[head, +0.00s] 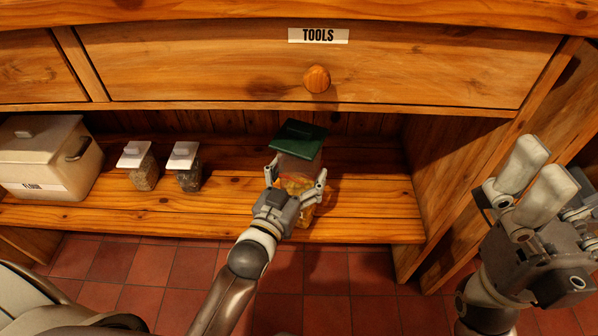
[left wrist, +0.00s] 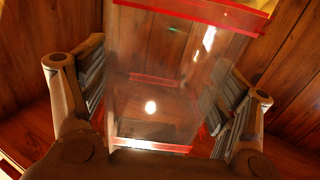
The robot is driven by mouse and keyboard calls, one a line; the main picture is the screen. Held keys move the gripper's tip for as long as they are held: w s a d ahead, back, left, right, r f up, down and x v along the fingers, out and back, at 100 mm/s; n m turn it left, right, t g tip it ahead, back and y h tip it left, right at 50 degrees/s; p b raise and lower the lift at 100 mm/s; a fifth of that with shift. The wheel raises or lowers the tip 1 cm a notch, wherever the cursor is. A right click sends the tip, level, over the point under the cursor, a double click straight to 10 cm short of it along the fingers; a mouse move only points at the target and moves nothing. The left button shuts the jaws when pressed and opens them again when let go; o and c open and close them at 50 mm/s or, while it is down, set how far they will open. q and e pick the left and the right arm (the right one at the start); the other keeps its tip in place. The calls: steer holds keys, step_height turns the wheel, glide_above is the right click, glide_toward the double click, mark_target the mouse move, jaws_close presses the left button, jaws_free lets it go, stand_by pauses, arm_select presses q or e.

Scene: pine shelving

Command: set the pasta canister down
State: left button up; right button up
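The pasta canister (head: 299,148) is clear with a dark green lid and yellow-orange contents low down. It is at the right part of the lower shelf, leaning slightly in the head view. My left gripper (head: 296,187) has a finger on each side of it. In the left wrist view the clear canister (left wrist: 165,85), with red-tinted edges, fills the space between the finger pads, which appear to press on its sides. The gripper hides part of its base, so I cannot tell whether it touches the shelf. My right gripper (head: 545,168) is empty, its fingers apart, at the right.
The lower shelf (head: 375,210) is free right of the canister. Left on it stand two small white-lidded jars (head: 138,165) (head: 184,167) and a cream flour bin (head: 45,155). The TOOLS drawer (head: 420,65) with its round knob (head: 316,79) overhangs above. A side panel (head: 450,165) closes the right.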

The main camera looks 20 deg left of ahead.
arm_select(q)
steer(key=shift+o, duration=0.7)
